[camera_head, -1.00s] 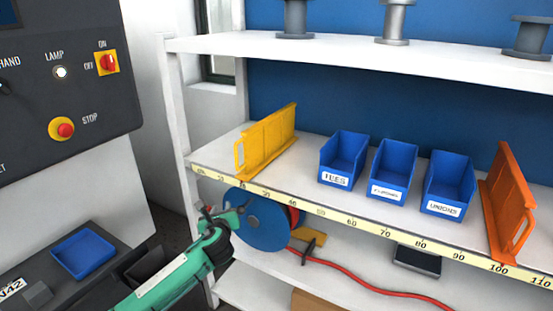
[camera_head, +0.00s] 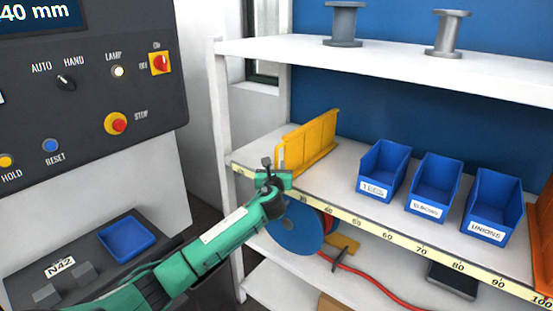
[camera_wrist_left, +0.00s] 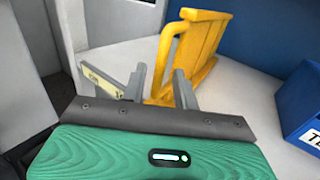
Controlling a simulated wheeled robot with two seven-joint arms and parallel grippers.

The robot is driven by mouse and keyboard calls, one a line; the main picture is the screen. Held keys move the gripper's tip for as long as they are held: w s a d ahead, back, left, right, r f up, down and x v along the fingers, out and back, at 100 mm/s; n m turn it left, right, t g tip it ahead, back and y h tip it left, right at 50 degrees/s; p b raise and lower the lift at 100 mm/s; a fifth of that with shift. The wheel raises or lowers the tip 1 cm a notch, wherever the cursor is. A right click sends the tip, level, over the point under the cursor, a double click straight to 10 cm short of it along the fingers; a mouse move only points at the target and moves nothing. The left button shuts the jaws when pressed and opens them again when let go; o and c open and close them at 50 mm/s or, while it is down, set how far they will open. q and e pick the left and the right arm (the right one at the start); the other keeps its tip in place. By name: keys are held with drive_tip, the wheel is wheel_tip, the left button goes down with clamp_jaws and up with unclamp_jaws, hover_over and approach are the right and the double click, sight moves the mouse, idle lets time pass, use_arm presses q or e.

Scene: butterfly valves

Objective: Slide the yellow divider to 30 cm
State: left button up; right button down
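The yellow divider (camera_head: 308,142) stands upright on the middle shelf near its left end. Its front edge is left of the 30 mark on the scale strip (camera_head: 372,232), but my gripper hides the marks just below it. My left gripper (camera_head: 272,168) is at the shelf's front edge, right by the divider's front. In the left wrist view, its two fingers (camera_wrist_left: 160,82) are apart, with the divider's front handle bar (camera_wrist_left: 166,52) lying between or just beyond them. I cannot tell whether they touch it. My right gripper is not in view.
Three blue bins (camera_head: 434,187) stand on the shelf to the right, with free shelf between them and the divider. An orange divider (camera_head: 545,225) is at the far right. A control panel (camera_head: 85,85) is at left. A blue hose reel (camera_head: 295,232) is below the shelf.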

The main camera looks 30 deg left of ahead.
sight(277, 162)
use_arm(q)
drive_tip(key=shift+p+x, duration=0.3)
drive_tip(key=shift+x, duration=1.5)
clamp_jaws()
drive_tip(key=shift+d, duration=0.1)
